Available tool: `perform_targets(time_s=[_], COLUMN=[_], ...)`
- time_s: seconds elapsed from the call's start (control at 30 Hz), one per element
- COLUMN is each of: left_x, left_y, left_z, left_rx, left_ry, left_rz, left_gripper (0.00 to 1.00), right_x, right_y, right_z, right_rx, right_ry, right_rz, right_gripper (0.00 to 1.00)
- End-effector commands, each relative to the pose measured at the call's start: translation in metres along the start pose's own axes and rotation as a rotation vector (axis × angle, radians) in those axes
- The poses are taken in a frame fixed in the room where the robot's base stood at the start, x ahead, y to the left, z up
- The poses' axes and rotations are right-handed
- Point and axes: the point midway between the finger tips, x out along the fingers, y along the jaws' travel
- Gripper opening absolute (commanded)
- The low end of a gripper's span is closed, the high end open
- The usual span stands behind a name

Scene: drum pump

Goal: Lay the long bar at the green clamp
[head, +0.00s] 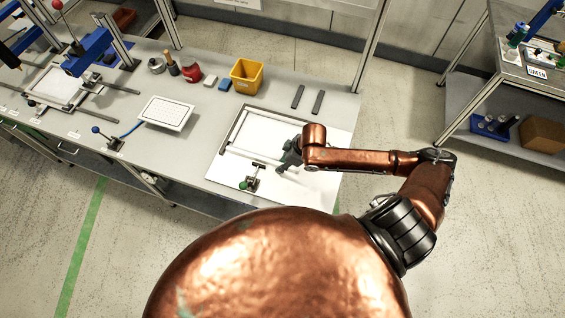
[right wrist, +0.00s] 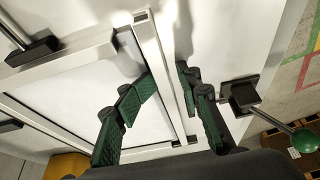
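The long bar (head: 248,158) is a pale, straight metal bar at the near side of the white board (head: 222,172). It also shows in the right wrist view (right wrist: 163,75), running between the fingers. My right gripper (head: 287,164) reaches over the board from the right. In the right wrist view my right gripper (right wrist: 166,78) has a green finger against each side of the bar. The green clamp (head: 252,179), with a green knob, stands just nearer than the bar, apart from it. The clamp (right wrist: 245,95) is right of the fingers in the wrist view. My left gripper is out of view.
A yellow bin (head: 246,76), a red container (head: 192,74) and a white perforated tray (head: 166,113) stand on the bench. A blue-knobbed clamp (head: 110,139) is farther left.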

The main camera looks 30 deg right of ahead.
Motion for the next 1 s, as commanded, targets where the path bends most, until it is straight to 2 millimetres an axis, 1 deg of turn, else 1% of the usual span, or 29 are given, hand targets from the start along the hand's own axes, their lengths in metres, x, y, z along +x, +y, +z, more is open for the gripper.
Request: perform_targets(time_s=[0.03, 0.27, 0.4, 0.47, 0.57, 0.8, 0.9, 1.0], left_x=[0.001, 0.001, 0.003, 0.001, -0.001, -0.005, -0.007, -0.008], left_y=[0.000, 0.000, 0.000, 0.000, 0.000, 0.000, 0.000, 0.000], left_z=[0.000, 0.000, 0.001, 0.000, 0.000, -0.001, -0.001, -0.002], left_rx=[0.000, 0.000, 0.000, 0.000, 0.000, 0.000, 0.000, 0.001], left_ry=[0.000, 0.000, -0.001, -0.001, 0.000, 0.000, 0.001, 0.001], left_rz=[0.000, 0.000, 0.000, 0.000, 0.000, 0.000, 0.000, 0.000], left_gripper=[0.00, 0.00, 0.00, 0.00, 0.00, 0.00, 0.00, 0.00], right_x=[0.005, 0.005, -0.003, -0.012, -0.033, -0.086, -0.103, -0.115], right_y=[-0.004, -0.003, -0.003, -0.002, -0.001, 0.000, -0.001, 0.000], right_z=[0.010, 0.011, 0.008, 0.007, 0.005, 0.001, 0.001, 0.000], right_rx=[0.006, 0.007, 0.006, 0.005, 0.001, -0.001, -0.001, 0.001], right_ry=[-0.021, -0.023, -0.021, -0.021, -0.017, -0.011, -0.011, -0.009], right_rz=[-0.010, -0.009, -0.007, -0.006, -0.003, -0.001, -0.001, -0.001], right_gripper=[0.29, 0.29, 0.29, 0.29, 0.29, 0.29, 0.29, 0.29])
